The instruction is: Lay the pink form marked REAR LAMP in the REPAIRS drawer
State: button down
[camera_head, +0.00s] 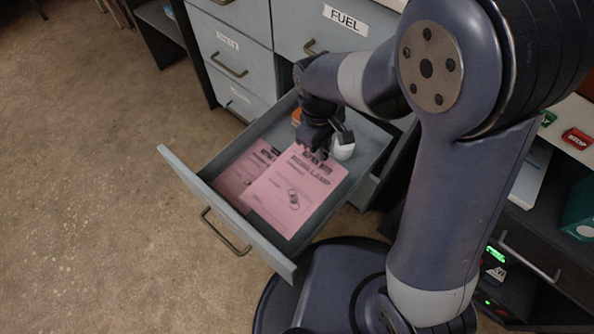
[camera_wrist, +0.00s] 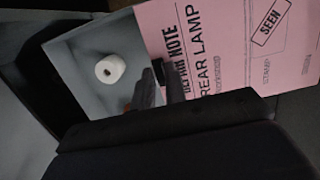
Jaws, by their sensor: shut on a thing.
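My gripper (camera_head: 318,152) is shut on the top edge of a pink form (camera_head: 296,188), over the open drawer (camera_head: 218,206). The wrist view shows this form (camera_wrist: 235,50) headed REPAIR NOTE and REAR LAMP, with a SEEN stamp box. My gripper's fingertips (camera_wrist: 155,88) are at its heading edge. The form looks slightly above the drawer floor; the exact gap cannot be told. A second pink form (camera_head: 232,184) lies in the drawer, partly hidden under the held one. No label is readable on the open drawer's front.
A white roll (camera_head: 343,150) stands in the drawer beside my gripper; it also shows in the wrist view (camera_wrist: 110,69). An orange item (camera_head: 296,116) sits at the drawer's back. The FUEL drawer (camera_head: 300,30) and other drawers above are closed. Open floor lies to the left.

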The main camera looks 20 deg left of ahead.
notch_tip(320, 180, down, 7)
jog(key=b, duration=0.4)
jog(key=shift+r, duration=0.1)
notch_tip(320, 180, down, 10)
jog(key=b, duration=0.4)
jog(key=shift+r, duration=0.15)
jog(key=shift+b, duration=0.35)
jog(key=c, duration=1.5)
grip_release()
jog(key=shift+o, duration=0.2)
notch_tip(320, 180, up, 12)
jog(key=a+p, duration=0.1)
jog(key=p, duration=0.5)
jog(key=shift+w+a, duration=0.35)
